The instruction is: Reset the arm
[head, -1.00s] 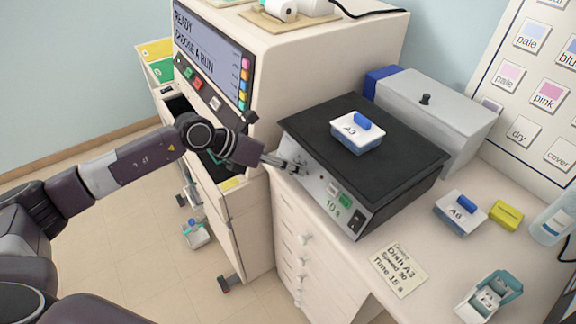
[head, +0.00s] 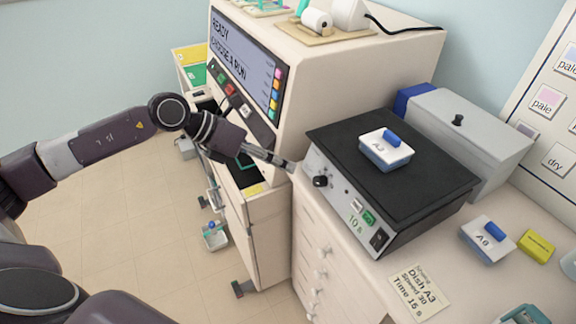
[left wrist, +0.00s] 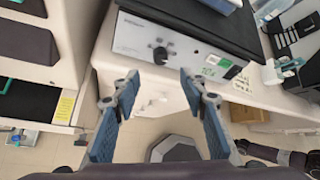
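My left gripper (head: 284,163) is at the left front corner of the black-topped shaker (head: 430,185), apart from its dark knob (head: 320,181). In the left wrist view the two blue-grey fingers (left wrist: 160,80) are spread with nothing between them, and the knob (left wrist: 160,54) lies beyond the fingertips. The shaker's front panel reads what looks like 10 s. A white and blue dish marked A3 (head: 386,150) sits on the shaker's top.
A cream machine (head: 350,70) with a READY screen (head: 245,62) stands behind and left of the gripper. Dish A6 (head: 487,240), a yellow block (head: 537,247) and a note (head: 418,290) lie right on the counter.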

